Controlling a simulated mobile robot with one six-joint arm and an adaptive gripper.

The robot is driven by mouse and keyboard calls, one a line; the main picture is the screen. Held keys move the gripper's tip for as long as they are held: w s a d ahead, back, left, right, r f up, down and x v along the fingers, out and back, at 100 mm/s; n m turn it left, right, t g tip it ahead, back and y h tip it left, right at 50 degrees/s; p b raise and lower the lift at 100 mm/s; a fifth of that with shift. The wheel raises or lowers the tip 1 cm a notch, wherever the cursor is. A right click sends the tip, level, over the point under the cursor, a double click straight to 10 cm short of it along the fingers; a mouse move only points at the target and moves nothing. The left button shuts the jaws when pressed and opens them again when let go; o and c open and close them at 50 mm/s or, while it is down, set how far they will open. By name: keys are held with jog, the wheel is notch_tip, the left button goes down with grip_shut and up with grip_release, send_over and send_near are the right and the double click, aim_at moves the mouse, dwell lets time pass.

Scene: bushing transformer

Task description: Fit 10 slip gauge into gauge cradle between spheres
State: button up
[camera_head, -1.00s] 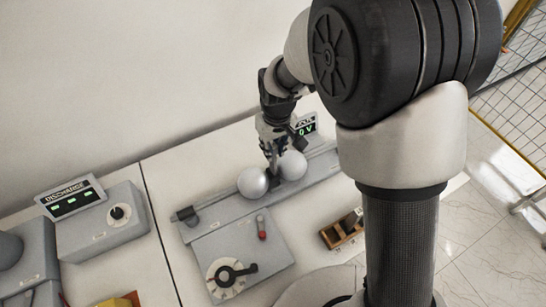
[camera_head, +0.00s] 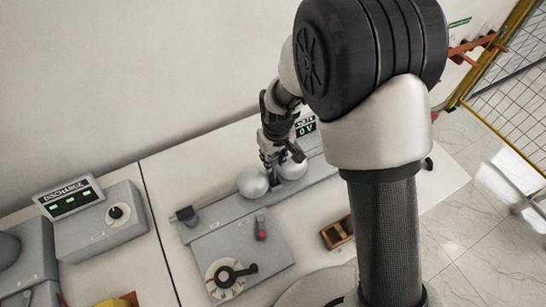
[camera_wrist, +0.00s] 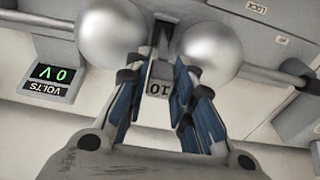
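Two silver spheres, the left one (camera_head: 253,183) and the right one (camera_head: 293,167), sit close together on a grey bench unit. They fill the top of the wrist view, left (camera_wrist: 110,30) and right (camera_wrist: 210,44), with a narrow gap between them. My gripper (camera_head: 272,166) points down at this gap. In the wrist view my gripper's blue-padded fingers (camera_wrist: 162,62) are shut on the slip gauge marked 10 (camera_wrist: 158,88). The gauge's far end and the gauge cradle are hard to make out in the dark gap, so I cannot tell whether they touch.
A voltage display reading 0 V (camera_head: 306,128) stands behind the spheres. A horizontal rod (camera_wrist: 270,74) runs beside the right sphere. A wooden box (camera_head: 338,233) lies at right, partly hidden by my arm. A dial (camera_head: 230,275) and a red-topped switch (camera_head: 261,230) are in front.

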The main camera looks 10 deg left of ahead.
jog(key=o, duration=0.3)
jog(key=shift+o, duration=0.2)
jog(key=shift+r, duration=0.1)
jog(key=s+d+r+m+p, duration=0.15)
jog(key=d+r, duration=0.25)
jog(key=r, duration=0.6)
jog(key=s+d+r, duration=0.2)
jog(key=d+r, duration=0.1)
jog(key=r, duration=0.7)
jog(key=s+d+r+m+t, duration=0.1)
jog(key=s+d+r+m, duration=0.2)
jog(key=s+d, duration=0.4)
jog(key=s+d+r+m+t, duration=0.2)
jog(key=s+d+r+m, duration=0.1)
jog(key=s+d, duration=0.5)
jog(key=s+r, duration=0.1)
jog(key=s, duration=0.1)
jog(key=shift+s+r+h, duration=0.3)
jog(key=shift+h, duration=0.1)
